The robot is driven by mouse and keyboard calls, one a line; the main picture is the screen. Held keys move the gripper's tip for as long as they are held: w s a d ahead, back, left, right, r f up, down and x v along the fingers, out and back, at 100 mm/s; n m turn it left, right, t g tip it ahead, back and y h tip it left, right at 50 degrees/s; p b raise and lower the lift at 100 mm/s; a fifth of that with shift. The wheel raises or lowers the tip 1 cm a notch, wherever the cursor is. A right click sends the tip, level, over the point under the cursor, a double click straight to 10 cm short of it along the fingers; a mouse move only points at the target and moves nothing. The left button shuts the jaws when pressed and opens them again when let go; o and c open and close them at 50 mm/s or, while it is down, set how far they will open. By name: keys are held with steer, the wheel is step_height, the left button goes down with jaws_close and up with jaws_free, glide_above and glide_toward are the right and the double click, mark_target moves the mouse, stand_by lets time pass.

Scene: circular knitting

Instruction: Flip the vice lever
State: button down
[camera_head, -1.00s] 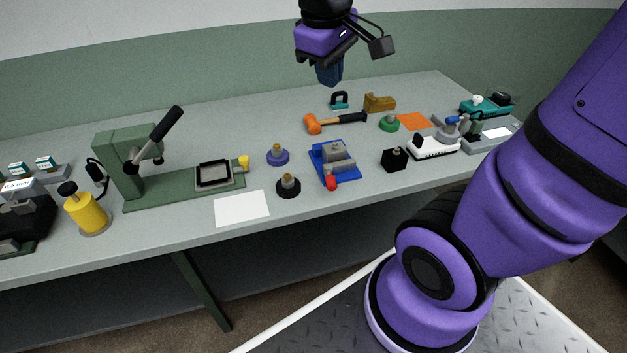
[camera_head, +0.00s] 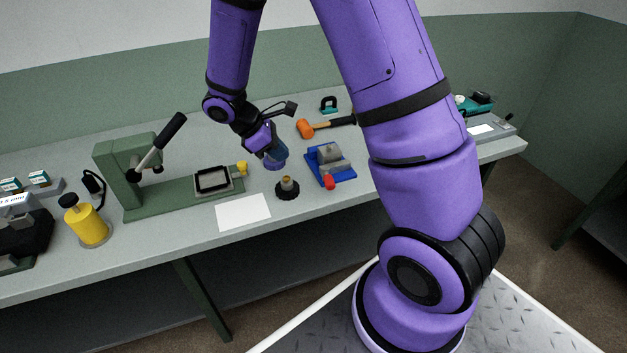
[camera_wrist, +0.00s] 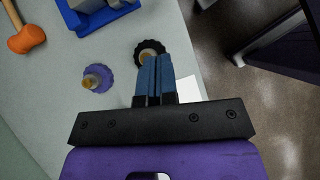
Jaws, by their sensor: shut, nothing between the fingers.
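The small blue vice (camera_head: 341,170) with a grey body sits on the bench, its red-tipped lever (camera_head: 329,182) at the front edge. In the wrist view only part of the vice (camera_wrist: 120,20) shows at the top, and the red tip is out of frame. My gripper (camera_head: 276,163) is left of the vice, above the bench, pointing down. Its blue fingers (camera_wrist: 154,78) are shut together with nothing between them, apart from the vice.
A purple-based knob (camera_wrist: 97,78) is close by, hidden behind my gripper in the head view. A green press (camera_head: 130,175), white sheet (camera_head: 243,212) and orange hammer (camera_head: 306,129) lie around.

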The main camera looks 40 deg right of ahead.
mark_target(327, 178)
steer(key=x, duration=1)
steer(key=shift+a+f, duration=0.1)
steer(key=shift+f, duration=0.2)
steer(key=d, duration=0.1)
steer(key=s+d+f, duration=0.1)
steer(key=shift+s+d, duration=0.15)
steer(key=shift+d, duration=0.2)
steer(key=shift+s+d+f, duration=0.2)
steer(key=shift+d, duration=0.2)
steer(key=shift+n, duration=0.3)
